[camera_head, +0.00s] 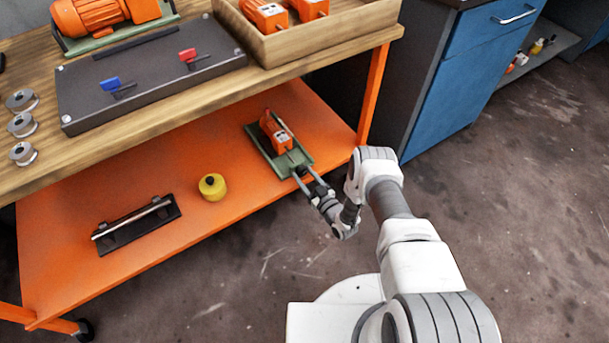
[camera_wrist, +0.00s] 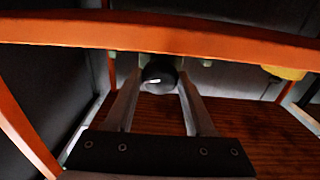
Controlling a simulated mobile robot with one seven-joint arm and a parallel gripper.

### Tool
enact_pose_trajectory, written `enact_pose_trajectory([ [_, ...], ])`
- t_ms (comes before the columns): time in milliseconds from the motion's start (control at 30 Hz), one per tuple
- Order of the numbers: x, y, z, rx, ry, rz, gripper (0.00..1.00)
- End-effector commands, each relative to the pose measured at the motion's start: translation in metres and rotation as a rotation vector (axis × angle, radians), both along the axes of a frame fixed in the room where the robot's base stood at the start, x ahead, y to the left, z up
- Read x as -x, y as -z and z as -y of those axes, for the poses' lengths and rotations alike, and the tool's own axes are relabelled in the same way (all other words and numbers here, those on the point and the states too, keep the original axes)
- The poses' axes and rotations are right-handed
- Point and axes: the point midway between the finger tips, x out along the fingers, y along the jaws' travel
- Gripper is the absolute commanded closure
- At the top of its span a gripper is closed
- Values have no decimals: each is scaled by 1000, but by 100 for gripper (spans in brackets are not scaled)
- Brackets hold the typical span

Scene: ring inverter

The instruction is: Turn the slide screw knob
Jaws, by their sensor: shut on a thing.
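An orange motor (camera_head: 276,131) sits on a green base plate (camera_head: 300,160) on the lower shelf. My gripper (camera_head: 305,173) is at the front end of this plate, with its two fingers pointing toward it. In the wrist view a round dark knob (camera_wrist: 160,75) with a bright highlight sits between the tips of my gripper (camera_wrist: 160,88), just below the orange shelf edge in the picture. The jaws are shut on the knob. In the head view the knob is not clearly visible, and the far ends of the fingers overlap the plate's front.
The orange lower shelf (camera_head: 185,240) also holds a yellow round object (camera_head: 212,186) and a black plate with a metal bar (camera_head: 138,224). A blue cabinet (camera_head: 470,85) stands to the right. Floor is free in front.

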Motion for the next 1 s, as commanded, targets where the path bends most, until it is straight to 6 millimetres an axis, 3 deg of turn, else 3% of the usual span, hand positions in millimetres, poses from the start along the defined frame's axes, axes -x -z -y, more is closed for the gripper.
enact_pose_trajectory([
  [1000, -1, 0, -1, 639, 0, 433, 100],
])
